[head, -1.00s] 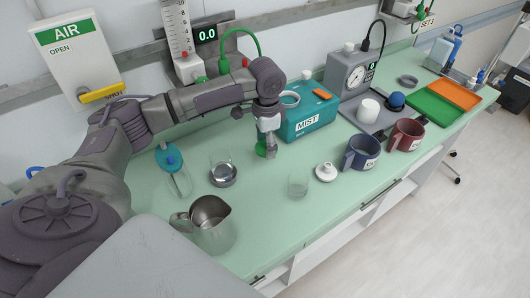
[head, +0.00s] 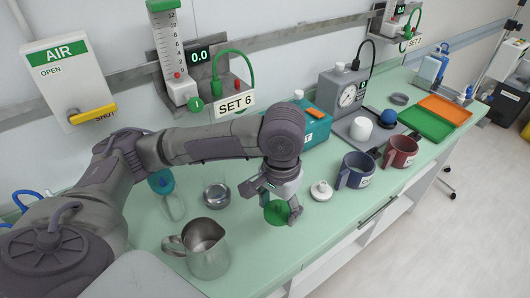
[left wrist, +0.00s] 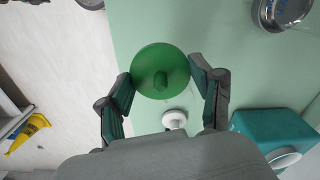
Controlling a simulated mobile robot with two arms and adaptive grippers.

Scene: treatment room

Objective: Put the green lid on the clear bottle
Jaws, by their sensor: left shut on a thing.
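The green lid (head: 277,212) is a round disc with a small knob. My left gripper (head: 279,208) is shut on it and holds it over the right-middle part of the counter. In the left wrist view, the lid (left wrist: 160,70) sits between the two fingertips (left wrist: 160,78), knob towards the camera. The clear open vessel that stood left of the white lid is not visible now; the lid and gripper cover that area. I cannot tell whether the lid touches it. My right gripper is not in view.
The white knobbed lid (head: 321,190) lies close right of my gripper. A steel pitcher (head: 206,250), a steel dish (head: 216,196) and a blue-topped clear vessel (head: 167,192) stand left. A teal box (head: 314,127) is behind; blue (head: 355,171) and red mugs (head: 401,151) stand right.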

